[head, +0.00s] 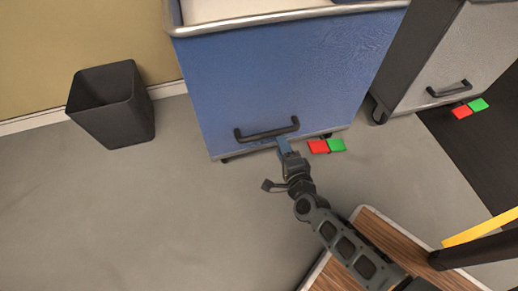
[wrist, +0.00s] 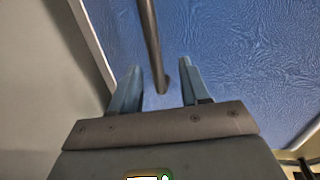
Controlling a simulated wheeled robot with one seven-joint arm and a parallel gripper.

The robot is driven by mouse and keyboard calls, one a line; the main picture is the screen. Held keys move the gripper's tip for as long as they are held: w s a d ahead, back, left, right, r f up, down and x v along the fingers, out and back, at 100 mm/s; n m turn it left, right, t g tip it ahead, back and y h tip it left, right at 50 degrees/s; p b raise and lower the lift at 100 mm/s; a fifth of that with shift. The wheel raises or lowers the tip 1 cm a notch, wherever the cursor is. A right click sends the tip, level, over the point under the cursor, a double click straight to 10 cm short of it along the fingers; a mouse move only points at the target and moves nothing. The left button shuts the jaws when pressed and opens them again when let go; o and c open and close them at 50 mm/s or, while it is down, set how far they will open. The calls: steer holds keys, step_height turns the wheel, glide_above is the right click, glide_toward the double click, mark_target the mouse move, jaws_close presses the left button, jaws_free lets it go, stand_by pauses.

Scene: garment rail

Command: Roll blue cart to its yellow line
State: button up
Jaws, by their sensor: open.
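The blue cart (head: 285,75) stands at the top middle of the head view, with a dark bar handle (head: 266,132) low on its front panel. My gripper (head: 281,144) is at the right part of this handle. In the wrist view, the two fingers of my gripper (wrist: 158,88) are apart, and the end of the handle bar (wrist: 151,45) shows between their tips; I cannot tell whether they touch. A yellow strip (head: 482,227) shows at the right edge of the head view; I cannot tell whether it is the cart's line.
Red (head: 318,146) and green (head: 336,145) pedals stick out under the blue cart's front. A grey cart (head: 455,60) stands to its right, by a dark floor area (head: 475,150). A black bin (head: 112,105) is at left. A wooden surface (head: 385,240) is at the bottom. Grey floor at left is clear.

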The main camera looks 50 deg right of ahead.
mark_target(272, 134)
steer(key=shift+m, duration=0.3)
steer(key=x, duration=0.3)
steer(key=b+x, duration=0.1)
steer(key=x, duration=0.2)
steer(key=f+b+x, duration=0.1)
steer(key=x, duration=0.2)
steer(key=shift+a, duration=0.2)
jaws_close()
